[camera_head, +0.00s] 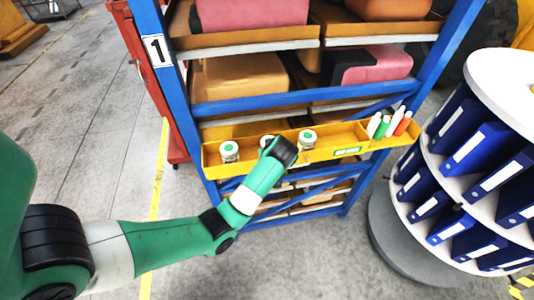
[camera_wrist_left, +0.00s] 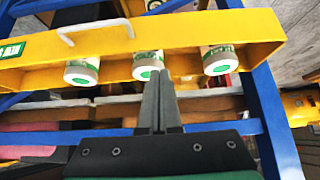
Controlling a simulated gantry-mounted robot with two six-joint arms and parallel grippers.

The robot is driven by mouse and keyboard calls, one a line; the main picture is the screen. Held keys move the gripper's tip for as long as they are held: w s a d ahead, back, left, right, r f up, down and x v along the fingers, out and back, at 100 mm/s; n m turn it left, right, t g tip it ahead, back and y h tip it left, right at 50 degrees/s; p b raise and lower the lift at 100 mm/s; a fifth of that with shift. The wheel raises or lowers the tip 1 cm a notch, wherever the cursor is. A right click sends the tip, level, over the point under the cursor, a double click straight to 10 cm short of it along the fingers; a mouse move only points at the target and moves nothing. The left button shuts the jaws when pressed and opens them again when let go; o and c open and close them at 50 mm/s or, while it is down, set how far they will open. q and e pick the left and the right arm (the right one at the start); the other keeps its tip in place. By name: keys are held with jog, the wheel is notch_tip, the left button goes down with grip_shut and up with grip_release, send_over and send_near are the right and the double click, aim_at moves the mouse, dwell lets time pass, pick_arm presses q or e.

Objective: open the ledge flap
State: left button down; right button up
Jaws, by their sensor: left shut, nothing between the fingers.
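A yellow ledge (camera_head: 330,157) runs along the front of the blue rack, and it also fills the upper part of the left wrist view (camera_wrist_left: 197,33). I cannot make out a separate flap edge. In the left wrist view a thin white bar handle (camera_wrist_left: 95,24) stands on the yellow part, left of my fingers. My left gripper (camera_wrist_left: 160,76) is shut and empty, its tips close to the middle jar (camera_wrist_left: 148,65); I cannot tell if they touch. In the head view my left wrist hides the fingers and part of the ledge. My right gripper is not in view.
White jars with green tops stand along the ledge, one at left (camera_head: 229,151), one at right (camera_head: 307,139). White, green and orange bottles (camera_head: 390,124) stand at its right end. The blue rack (camera_head: 240,104) holds castings. A round binder carousel (camera_head: 400,228) stands close on the right.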

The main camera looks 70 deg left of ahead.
pick_arm(q)
jog(key=x, duration=0.8)
jog(key=shift+a+f, duration=0.2)
jog(key=shift+f, duration=0.05)
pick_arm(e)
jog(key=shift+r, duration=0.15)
